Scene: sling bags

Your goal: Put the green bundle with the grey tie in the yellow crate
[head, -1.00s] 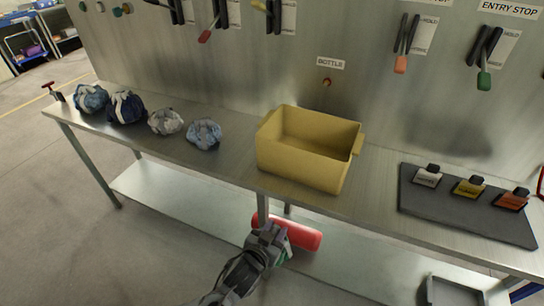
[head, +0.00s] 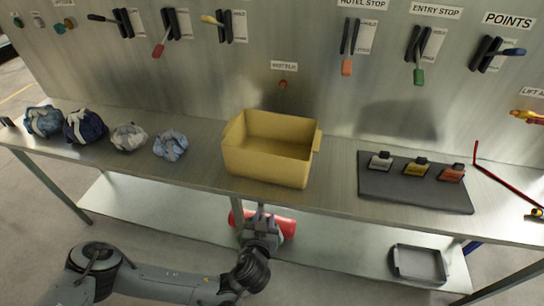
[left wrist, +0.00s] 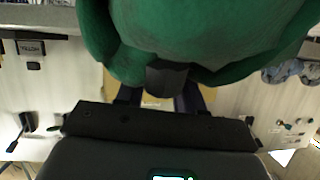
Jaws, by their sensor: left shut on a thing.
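The green bundle (left wrist: 200,35) fills the top of the left wrist view, with its dark grey tie (left wrist: 167,78) between my fingers. My left gripper (left wrist: 160,97) is shut on it at the tie. In the head view my left gripper (head: 262,222) is in front of the bench edge, below the yellow crate; the bundle is mostly hidden there behind the gripper and wrist. The yellow crate (head: 262,165) stands upright on the bench and looks empty. My right gripper is not in view.
Several blue, navy and whitish bundles (head: 170,145) sit on the bench left of the crate. A dark mat (head: 385,190) with labelled blocks lies to the right. A red cylinder (head: 287,227) and a grey tray (head: 420,265) are lower down. A lever panel stands behind.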

